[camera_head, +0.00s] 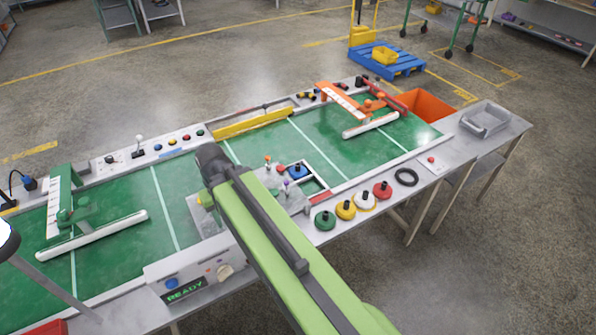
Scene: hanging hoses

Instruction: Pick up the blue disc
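The blue disc (298,171), with a dark knob on top, sits flat within a small white-and-red framed area on the table, just right of my arm. My green and black arm reaches in from the bottom right and bends at a dark joint over the middle of the table. The arm hides the area below it, and my gripper's fingers do not show. I see nothing held.
Green (325,220), yellow (345,209), white (364,201) and red (382,190) knobbed discs line the near edge, beside a black ring (407,177). Small pegs stand left of the blue disc. An orange bin (425,106) and grey tray (485,120) are at the right.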

